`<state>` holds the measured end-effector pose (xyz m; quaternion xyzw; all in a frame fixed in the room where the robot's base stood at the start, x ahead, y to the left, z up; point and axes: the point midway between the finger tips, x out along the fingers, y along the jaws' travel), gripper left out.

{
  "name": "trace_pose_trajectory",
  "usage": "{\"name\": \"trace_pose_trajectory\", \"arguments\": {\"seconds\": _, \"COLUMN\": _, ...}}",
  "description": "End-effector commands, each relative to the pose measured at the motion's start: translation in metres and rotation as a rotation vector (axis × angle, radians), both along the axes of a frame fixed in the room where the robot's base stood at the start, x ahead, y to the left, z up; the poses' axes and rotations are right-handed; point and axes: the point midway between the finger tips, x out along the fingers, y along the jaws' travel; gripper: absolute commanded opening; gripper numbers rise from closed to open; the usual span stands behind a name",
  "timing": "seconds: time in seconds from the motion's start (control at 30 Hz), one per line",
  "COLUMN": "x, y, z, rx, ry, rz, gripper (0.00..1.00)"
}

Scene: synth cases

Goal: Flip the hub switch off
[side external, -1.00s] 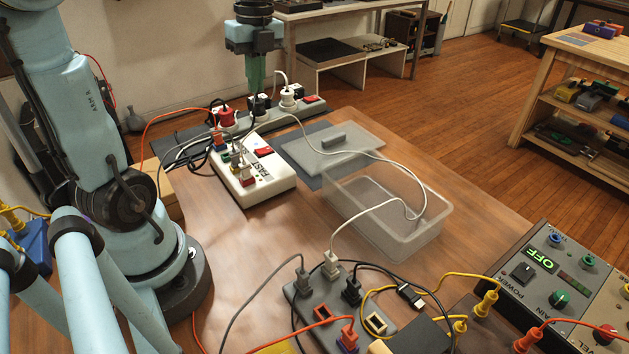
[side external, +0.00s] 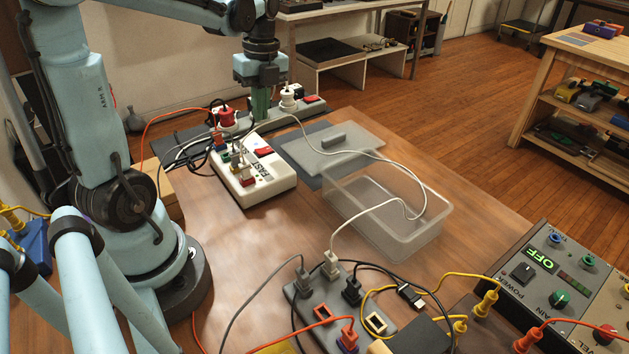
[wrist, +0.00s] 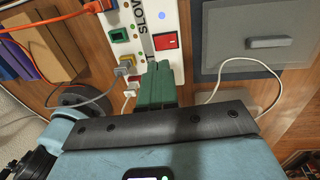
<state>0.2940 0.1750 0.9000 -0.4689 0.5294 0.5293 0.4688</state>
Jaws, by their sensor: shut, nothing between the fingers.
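The hub (side external: 272,183) appears to be the white box with the FAST label and several plugs. Its red rocker switch (side external: 264,152) sits near its far edge; it also shows in the wrist view (wrist: 165,41). I cannot tell which way the rocker is tilted. My gripper (side external: 261,117) points down above the far side of the hub, its green fingers shut and empty. In the wrist view my gripper's fingertips (wrist: 158,66) appear over the hub, just below the switch in the picture. They look apart from the switch in the side view.
A grey lid (side external: 350,155) and a clear bin (side external: 385,240) are to the right. White cables loop across the table. A control box (side external: 545,270) reads OFF.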

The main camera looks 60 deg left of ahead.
Motion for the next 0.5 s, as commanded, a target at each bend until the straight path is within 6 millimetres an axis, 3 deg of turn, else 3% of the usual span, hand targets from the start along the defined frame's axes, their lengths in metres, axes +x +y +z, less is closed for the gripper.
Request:
{"name": "trace_pose_trajectory", "arguments": {"seconds": 0.3, "x": -0.006, "y": 0.000, "z": -0.047, "rx": 0.000, "ry": 0.000, "rz": 0.001, "gripper": 0.00}}
{"name": "trace_pose_trajectory", "arguments": {"seconds": 0.5, "x": -0.008, "y": 0.000, "z": -0.067, "rx": 0.000, "ry": 0.000, "rz": 0.001, "gripper": 0.00}}
